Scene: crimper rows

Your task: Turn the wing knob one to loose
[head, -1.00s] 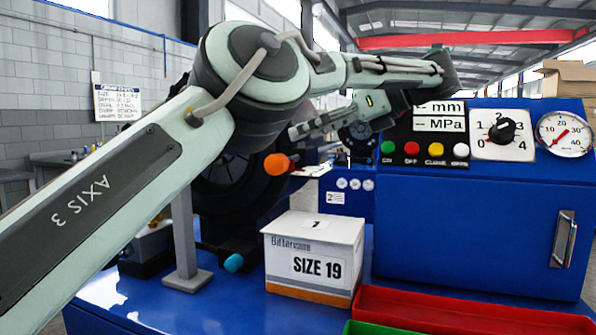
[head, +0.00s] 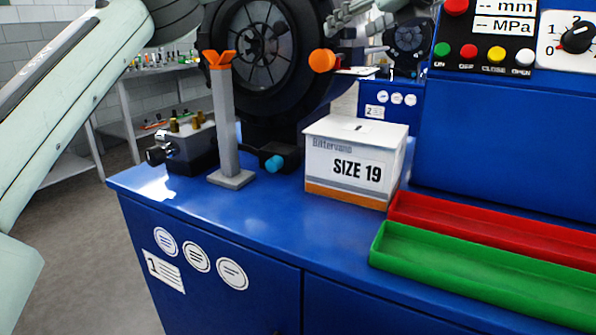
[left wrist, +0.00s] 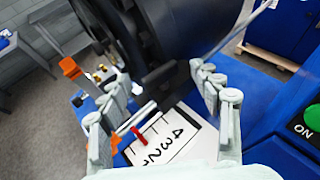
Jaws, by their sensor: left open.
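I cannot pick out the wing knob for certain. In the head view, an orange knob (head: 322,60) sticks out at the right of the round black crimper head (head: 262,45), and a teal knob (head: 274,163) sits low in front of it. My left gripper (head: 345,18) is at the top edge, above the orange knob, partly cut off. In the left wrist view my left gripper (left wrist: 160,82) is open, its fingers apart. Contact is unclear.
A white SIZE 19 box (head: 350,165) stands on the blue bench (head: 270,215), beside red (head: 480,228) and green (head: 470,262) trays. A grey post (head: 226,130) with an orange fork stands left. A control panel (head: 485,40) is at right.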

